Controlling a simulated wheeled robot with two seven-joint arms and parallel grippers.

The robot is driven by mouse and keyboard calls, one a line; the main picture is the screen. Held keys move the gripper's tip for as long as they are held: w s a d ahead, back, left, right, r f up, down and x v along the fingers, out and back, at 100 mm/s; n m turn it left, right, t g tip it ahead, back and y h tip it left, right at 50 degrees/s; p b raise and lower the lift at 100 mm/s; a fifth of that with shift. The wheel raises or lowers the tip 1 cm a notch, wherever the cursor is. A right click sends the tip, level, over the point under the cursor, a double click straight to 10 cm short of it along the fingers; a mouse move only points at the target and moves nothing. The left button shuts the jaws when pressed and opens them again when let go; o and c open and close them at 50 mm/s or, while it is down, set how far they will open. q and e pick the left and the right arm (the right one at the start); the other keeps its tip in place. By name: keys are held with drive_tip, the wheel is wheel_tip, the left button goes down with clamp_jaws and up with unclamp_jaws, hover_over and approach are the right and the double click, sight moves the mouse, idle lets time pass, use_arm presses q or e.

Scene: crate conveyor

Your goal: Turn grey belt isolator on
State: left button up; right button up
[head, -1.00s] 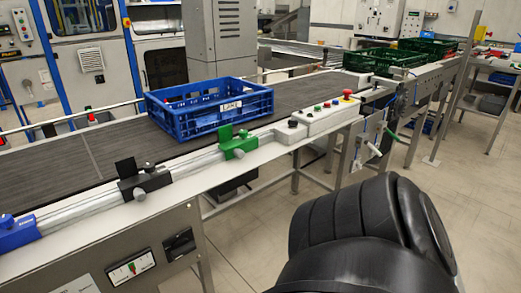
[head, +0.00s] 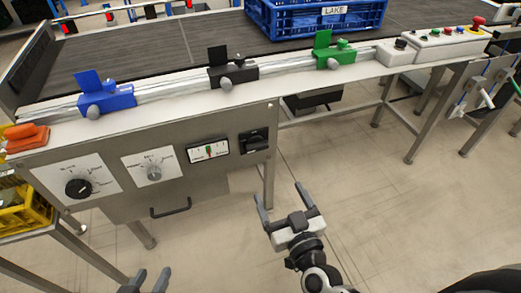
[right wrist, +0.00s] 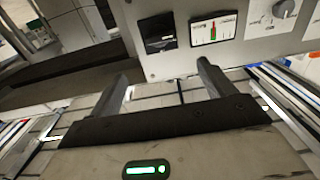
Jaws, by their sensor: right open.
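A black rotary switch (head: 254,140), the likely belt isolator, sits at the right end of the grey front panel (head: 205,188) under the conveyor. It also shows at the top of the right wrist view (right wrist: 157,31). Its on or off marking is too small to read. My right gripper (head: 284,190) is open and empty, below the switch and apart from it. In the right wrist view its two fingers (right wrist: 162,82) stand wide apart below the switch. My left gripper (head: 149,281) shows only its fingertips at the bottom edge, apart with nothing between them.
Left of the switch are a gauge (head: 208,150), a grey knob (head: 154,171) and a black knob (head: 78,187). A handle (head: 171,208) sticks out below. Blue, black and green clamps line the rail above. A blue crate (head: 300,25) stands on the belt. Floor before the panel is clear.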

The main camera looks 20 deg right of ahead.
sight(258, 149)
drive_tip(key=w, duration=0.8)
drive_tip(key=w+b, duration=0.1)
drive_tip(key=w, duration=0.6)
drive_tip(key=shift+w+a, duration=0.2)
drive_tip(key=shift+w, duration=0.15)
drive_tip(key=c, duration=1)
